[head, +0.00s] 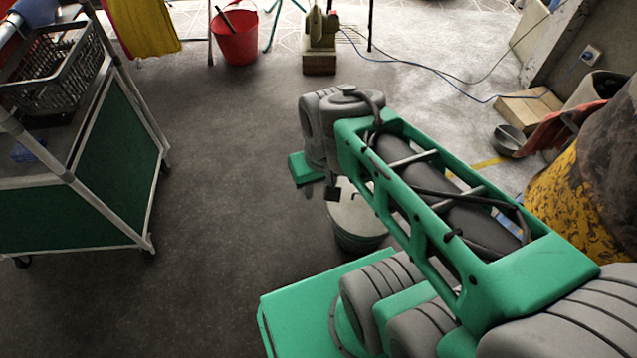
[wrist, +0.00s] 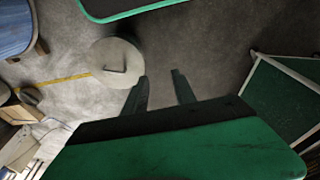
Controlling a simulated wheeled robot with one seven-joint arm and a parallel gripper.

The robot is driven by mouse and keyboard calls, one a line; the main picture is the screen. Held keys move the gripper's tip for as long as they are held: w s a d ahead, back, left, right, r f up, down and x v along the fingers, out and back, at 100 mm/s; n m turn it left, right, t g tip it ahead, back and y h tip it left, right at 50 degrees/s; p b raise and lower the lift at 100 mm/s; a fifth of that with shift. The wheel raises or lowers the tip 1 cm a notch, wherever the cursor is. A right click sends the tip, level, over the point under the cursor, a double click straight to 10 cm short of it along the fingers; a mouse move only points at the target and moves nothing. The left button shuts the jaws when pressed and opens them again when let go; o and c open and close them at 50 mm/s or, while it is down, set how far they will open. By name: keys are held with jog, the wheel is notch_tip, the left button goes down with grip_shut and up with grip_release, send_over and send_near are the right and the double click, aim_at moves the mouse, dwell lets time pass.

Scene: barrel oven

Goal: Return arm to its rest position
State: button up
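My arm reaches from the lower right of the head view to the middle, with its elbow bent and its end pointing down. My gripper (wrist: 161,76) shows in the wrist view with its two dark fingers apart and nothing between them. In the head view, the gripper is partly hidden behind the arm's end, with one dark finger visible. A round, pale-topped drum or stool (wrist: 117,62) stands beside the fingers in the wrist view, apart from them as far as I can tell. It also shows behind my arm in the head view (head: 358,218), partly hidden.
A green-sided cart (head: 80,200) with a grey basket (head: 50,80) stands at left. A red bucket (head: 234,38) and small machine (head: 320,28) stand at the back. A yellow rusty barrel (head: 575,195), metal bowl (head: 508,140) and cables crowd the right. The left-centre floor is clear.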

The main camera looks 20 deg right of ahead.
notch_tip(320, 180, up, 36)
jog(key=w+t+p, duration=0.1)
jog(key=p, duration=3.2)
jog(key=shift+w, duration=0.4)
jog(key=shift+a, duration=0.1)
